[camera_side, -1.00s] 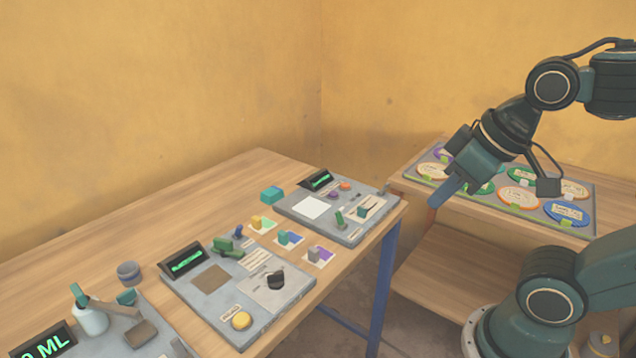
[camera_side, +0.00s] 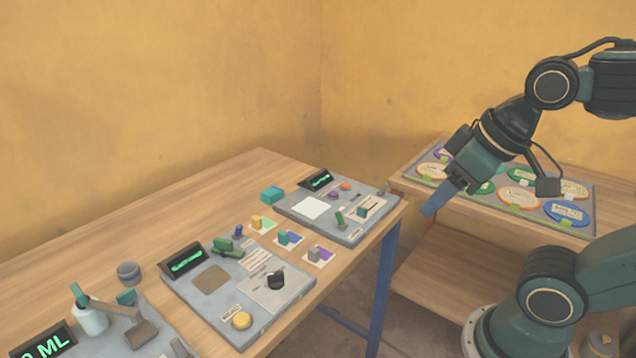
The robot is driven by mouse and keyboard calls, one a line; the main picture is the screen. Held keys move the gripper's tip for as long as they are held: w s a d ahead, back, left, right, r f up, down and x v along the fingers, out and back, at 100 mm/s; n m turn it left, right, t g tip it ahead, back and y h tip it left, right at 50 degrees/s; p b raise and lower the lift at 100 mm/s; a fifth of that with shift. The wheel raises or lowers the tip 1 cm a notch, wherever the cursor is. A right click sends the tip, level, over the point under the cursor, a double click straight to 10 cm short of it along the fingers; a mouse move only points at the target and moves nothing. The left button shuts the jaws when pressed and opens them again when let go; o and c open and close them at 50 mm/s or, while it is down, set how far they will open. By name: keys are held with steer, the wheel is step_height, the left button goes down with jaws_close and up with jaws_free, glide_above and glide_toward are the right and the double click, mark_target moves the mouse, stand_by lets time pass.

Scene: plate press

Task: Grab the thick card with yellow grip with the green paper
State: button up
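The thick card with the yellow grip (camera_side: 257,222) lies on the left wooden table, between the two grey panels. Green paper (camera_side: 269,226) shows at the right of its yellow block. My gripper (camera_side: 433,205) is at the right, in front of the other table and well apart from the card. Its blue fingers point down and to the left. They overlap in this view, so I cannot see whether there is a gap between them. Nothing shows held at their tips.
Beside it lie a card with a teal grip and blue paper (camera_side: 290,239) and one with a grey grip and purple paper (camera_side: 319,256). A grey panel (camera_side: 287,203) stands behind, another (camera_side: 205,310) in front. A tray of oval plates (camera_side: 548,225) is on the right table.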

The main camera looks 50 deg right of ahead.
steer(key=w+r+n+g, duration=0.1)
steer(key=w+r+n, duration=0.25)
steer(key=w, duration=0.95)
steer(key=w+r+n+g, duration=0.25)
steer(key=w+n, duration=0.25)
steer(key=w, duration=0.8)
steer(key=w+d+f+n+g, duration=0.1)
steer(key=w+f+n+g, duration=0.1)
steer(key=w+f+n, duration=0.7)
steer(key=w+f, duration=0.8)
steer(key=w, duration=0.3)
steer(key=shift+f, duration=0.2)
steer(key=shift+n, duration=0.25)
glide_above(255, 217)
steer(key=shift+a+f, duration=0.1)
steer(key=shift+f, duration=4.2)
